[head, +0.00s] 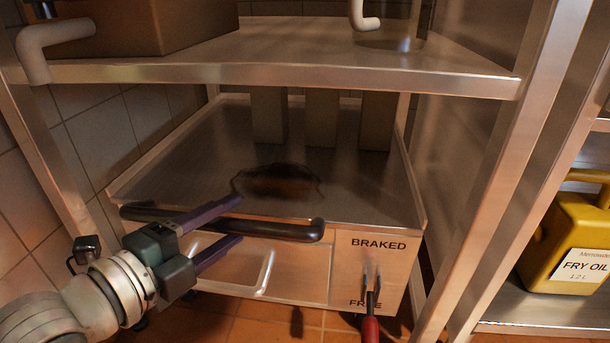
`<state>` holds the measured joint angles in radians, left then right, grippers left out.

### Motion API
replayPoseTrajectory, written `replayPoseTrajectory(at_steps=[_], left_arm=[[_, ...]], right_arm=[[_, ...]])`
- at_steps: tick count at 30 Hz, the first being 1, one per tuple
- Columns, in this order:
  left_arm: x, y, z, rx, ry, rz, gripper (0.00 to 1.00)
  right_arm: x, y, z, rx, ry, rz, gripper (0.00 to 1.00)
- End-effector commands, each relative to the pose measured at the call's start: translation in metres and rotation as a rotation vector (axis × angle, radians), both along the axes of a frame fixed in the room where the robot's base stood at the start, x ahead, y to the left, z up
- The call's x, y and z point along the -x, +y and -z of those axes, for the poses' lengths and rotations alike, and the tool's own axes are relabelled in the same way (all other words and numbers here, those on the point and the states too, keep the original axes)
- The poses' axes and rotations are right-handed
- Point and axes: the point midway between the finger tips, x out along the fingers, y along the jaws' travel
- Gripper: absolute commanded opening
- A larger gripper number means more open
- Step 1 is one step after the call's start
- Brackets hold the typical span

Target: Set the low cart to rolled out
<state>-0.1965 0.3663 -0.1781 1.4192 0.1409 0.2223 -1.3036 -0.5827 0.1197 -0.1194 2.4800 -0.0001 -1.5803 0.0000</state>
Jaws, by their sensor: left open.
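The low cart (190,165) is a metal box-like cart standing under a steel shelf. A dark bar handle (285,229) runs across its front. A lever with a red grip (370,329) on the front right hangs down over the word FREE, below the word BRAKED. My left gripper (240,221) is open at the handle, one purple finger above the bar and one below. The bar shows between the fingers; I cannot tell whether they touch it. My right gripper is not in view.
Several upright blocks (322,118) stand at the back of the cart's top, with a dark stain in front. The steel shelf (290,58) overhangs the cart. A shelf post (505,170) stands at right, with a yellow fry oil can (565,240) beyond. Tiled floor shows in front.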

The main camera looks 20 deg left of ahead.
Motion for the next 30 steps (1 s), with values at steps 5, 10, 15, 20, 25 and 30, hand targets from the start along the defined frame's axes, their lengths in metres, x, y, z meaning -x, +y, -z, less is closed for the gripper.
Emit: replayPoseTrajectory(at_steps=[5, 10, 15, 20, 25, 30], left_arm=[[0.0001, 0.0001, -0.0003, 0.0, -0.001, 0.0, 0.45], [0.0002, 0.0002, -0.0003, 0.0, -0.001, 0.0, 0.26], [0.0003, 0.0001, -0.0004, 0.0, -0.001, 0.0, 0.06], [0.0003, 0.0001, -0.0004, 0.0, -0.001, 0.0, 0.0], [0.0002, 0.0, -0.0005, 0.0, -0.001, 0.0, 0.0], [0.0002, -0.0001, -0.0006, 0.0, -0.002, 0.0, 0.0]], right_arm=[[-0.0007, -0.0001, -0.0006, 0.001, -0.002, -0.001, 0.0], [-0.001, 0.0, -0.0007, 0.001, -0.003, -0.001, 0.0], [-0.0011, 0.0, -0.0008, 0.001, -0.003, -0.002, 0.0], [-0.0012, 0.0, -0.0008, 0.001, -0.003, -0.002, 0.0], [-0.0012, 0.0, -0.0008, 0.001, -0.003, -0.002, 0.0], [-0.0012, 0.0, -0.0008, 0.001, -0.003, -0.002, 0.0]])
